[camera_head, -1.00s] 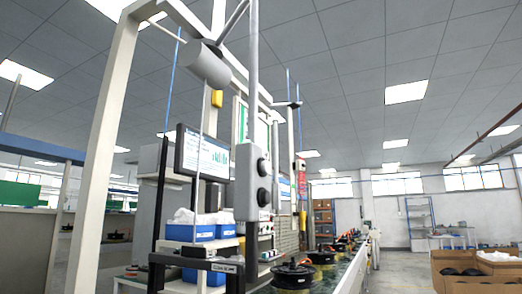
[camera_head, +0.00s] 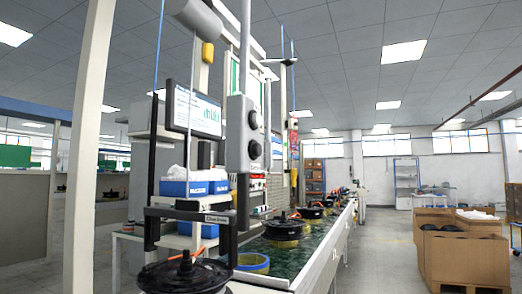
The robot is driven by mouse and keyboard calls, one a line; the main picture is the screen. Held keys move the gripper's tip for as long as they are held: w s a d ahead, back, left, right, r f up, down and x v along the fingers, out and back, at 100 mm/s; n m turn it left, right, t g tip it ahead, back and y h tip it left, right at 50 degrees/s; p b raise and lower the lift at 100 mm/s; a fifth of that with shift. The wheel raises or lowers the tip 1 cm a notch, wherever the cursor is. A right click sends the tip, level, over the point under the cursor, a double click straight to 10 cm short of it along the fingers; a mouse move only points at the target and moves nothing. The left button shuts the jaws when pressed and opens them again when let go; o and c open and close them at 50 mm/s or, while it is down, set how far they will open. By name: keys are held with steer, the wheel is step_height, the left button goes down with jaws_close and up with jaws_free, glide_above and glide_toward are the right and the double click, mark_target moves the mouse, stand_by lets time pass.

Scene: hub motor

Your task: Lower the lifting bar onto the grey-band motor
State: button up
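The black lifting bar (camera_head: 190,213) hangs on a thin line below a grey cylinder (camera_head: 195,14) at the upper left. It carries a small pale label and has dark uprights at both ends. A black hub motor (camera_head: 185,276) sits below it at the bottom edge, with a visible gap between. The lower part of this motor is cut off, so I cannot tell its band colour. Another black motor (camera_head: 287,228) with a yellow band stands farther along the bench, to the right of the bar. My gripper is not in view.
A grey control box (camera_head: 243,135) with two dark knobs hangs beside the bar. Blue bins (camera_head: 195,188) and a monitor (camera_head: 195,110) stand behind. Cardboard boxes (camera_head: 465,258) stand right; the aisle between is clear.

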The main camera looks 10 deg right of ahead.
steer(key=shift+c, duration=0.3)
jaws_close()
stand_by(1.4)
